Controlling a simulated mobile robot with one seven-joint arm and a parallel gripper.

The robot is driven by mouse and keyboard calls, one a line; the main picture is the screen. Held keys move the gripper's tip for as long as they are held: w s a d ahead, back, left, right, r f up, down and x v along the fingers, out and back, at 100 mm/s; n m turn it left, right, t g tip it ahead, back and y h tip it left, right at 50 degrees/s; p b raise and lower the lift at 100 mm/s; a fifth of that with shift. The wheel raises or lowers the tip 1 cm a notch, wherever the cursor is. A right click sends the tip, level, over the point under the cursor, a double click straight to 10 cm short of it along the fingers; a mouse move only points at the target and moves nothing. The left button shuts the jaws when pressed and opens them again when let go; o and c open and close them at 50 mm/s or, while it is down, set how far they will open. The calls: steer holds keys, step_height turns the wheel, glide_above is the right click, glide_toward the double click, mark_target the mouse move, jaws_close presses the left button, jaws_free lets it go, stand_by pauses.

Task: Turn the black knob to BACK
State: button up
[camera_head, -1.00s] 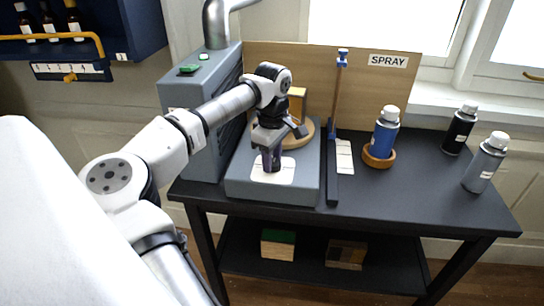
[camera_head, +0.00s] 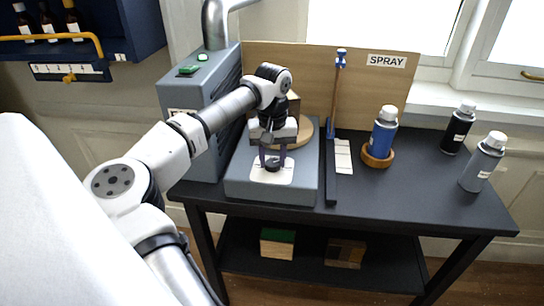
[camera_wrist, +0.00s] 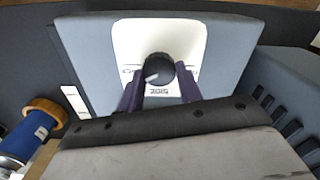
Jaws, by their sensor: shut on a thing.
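The black knob (camera_head: 272,165) sits on a white label plate (camera_head: 285,177) on the front of the grey box (camera_head: 240,184). In the wrist view the knob (camera_wrist: 158,70) stands at the middle of the plate (camera_wrist: 190,38), with a light pointer mark towards its lower left. Printed lettering shows on the plate near it, but I cannot read all of it. My gripper (camera_head: 272,158) points down over the plate. Its two purple fingers (camera_wrist: 160,92) are on either side of the knob, shut on it.
A round wooden turntable (camera_head: 302,136) is behind my gripper. A dark rail with an upright blue-topped post (camera_head: 331,165) stands to the right. A blue spray can (camera_head: 384,133) in a wooden ring, a black can (camera_head: 459,130) and a grey can (camera_head: 482,163) stand farther right. A grey vented cabinet (camera_head: 200,95) is to the left.

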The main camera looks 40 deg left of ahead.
mark_target(274, 161)
steer(key=m, duration=0.5)
steer(key=shift+w+d+m, duration=0.1)
steer(key=shift+m, duration=0.2)
stand_by(0.4)
steer(key=o, duration=1)
step_height(274, 161, up, 14)
steer(key=b, duration=0.2)
steer(key=shift+f, duration=0.1)
